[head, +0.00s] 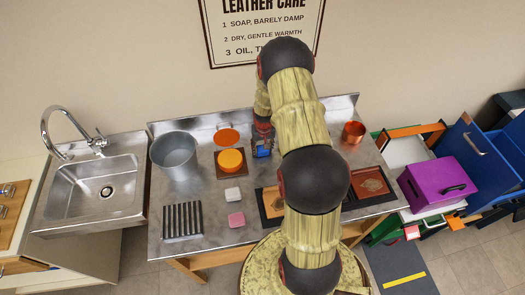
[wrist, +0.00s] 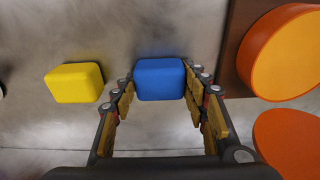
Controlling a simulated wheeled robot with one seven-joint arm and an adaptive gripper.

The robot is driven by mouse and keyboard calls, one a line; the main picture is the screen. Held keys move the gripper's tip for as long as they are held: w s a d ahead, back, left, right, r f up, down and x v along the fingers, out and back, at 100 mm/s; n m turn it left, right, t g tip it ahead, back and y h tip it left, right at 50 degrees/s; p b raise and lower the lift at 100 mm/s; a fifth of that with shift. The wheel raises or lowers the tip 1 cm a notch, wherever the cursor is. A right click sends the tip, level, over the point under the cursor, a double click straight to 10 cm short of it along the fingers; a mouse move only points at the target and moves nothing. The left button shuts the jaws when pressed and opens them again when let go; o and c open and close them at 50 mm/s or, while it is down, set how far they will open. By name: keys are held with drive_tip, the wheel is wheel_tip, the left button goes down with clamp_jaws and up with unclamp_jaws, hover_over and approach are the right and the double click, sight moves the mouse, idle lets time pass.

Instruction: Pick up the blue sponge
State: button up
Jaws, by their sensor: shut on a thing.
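The blue sponge (wrist: 160,78) sits between the two fingers of my gripper (wrist: 160,88) in the wrist view. My gripper is shut on it, with a finger at its left and right sides. In the head view my gripper (head: 262,136) is over the back middle of the metal table, and a bit of the blue sponge (head: 262,150) shows below it. Whether the sponge touches the table is hard to tell. A yellow sponge (wrist: 74,83) lies left of the blue one in the wrist view; my arm seems to hide it in the head view.
A grey bucket (head: 175,155), black rack (head: 182,220), white sponge (head: 232,194), pink sponge (head: 236,219) and copper cup (head: 353,131) share the table (head: 205,205).

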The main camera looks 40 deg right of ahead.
sight(262, 147)
drive_tip(key=shift+r, duration=0.15)
drive_tip(key=shift+r, duration=0.2)
wheel_tip(262, 147, up, 2)
drive_tip(key=shift+w+r, duration=0.1)
drive_tip(key=shift+r, duration=0.15)
drive_tip(key=s+a+r, duration=0.2)
drive_tip(key=s+r, duration=0.3)
drive_tip(key=s, duration=0.1)
drive_tip(key=s+a+r, duration=0.3)
drive_tip(key=s+r, duration=0.1)
drive_tip(key=s, duration=0.3)
drive_tip(key=shift+a+r, duration=0.35)
drive_tip(key=shift+r, duration=0.05)
drive_tip(key=o, duration=0.5)
drive_tip(key=c, duration=0.5)
